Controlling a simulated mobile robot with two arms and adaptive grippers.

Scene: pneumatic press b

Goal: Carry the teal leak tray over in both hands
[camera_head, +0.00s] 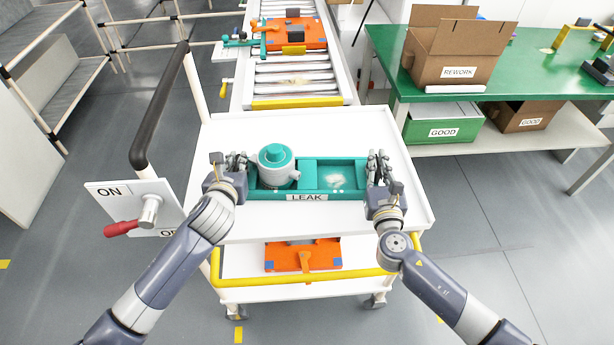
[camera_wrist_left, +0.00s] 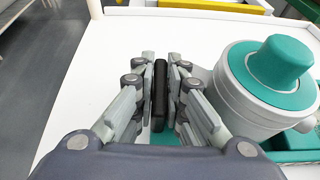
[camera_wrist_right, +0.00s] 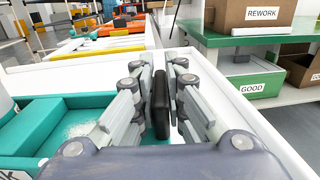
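The teal leak tray (camera_head: 312,192), labelled LEAK, is level over the white cart top; I cannot tell whether it touches it. Its left compartment holds a white pot-shaped part with a teal cap (camera_head: 275,168); its right compartment (camera_head: 335,178) shows a small pale patch. My left gripper (camera_head: 236,160) is at the tray's left end, fingers closed around a dark upright handle (camera_wrist_left: 160,95). My right gripper (camera_head: 379,163) is at the right end, fingers closed around a matching dark handle (camera_wrist_right: 160,103).
The white cart (camera_head: 405,200) has a yellow front rail (camera_head: 345,278) and an orange fixture on its lower shelf. A roller conveyor (camera_head: 292,75) adjoins behind. A panel with a red lever (camera_head: 122,228) stands left. A green bench (camera_head: 480,125) with REWORK and GOOD boxes stands right.

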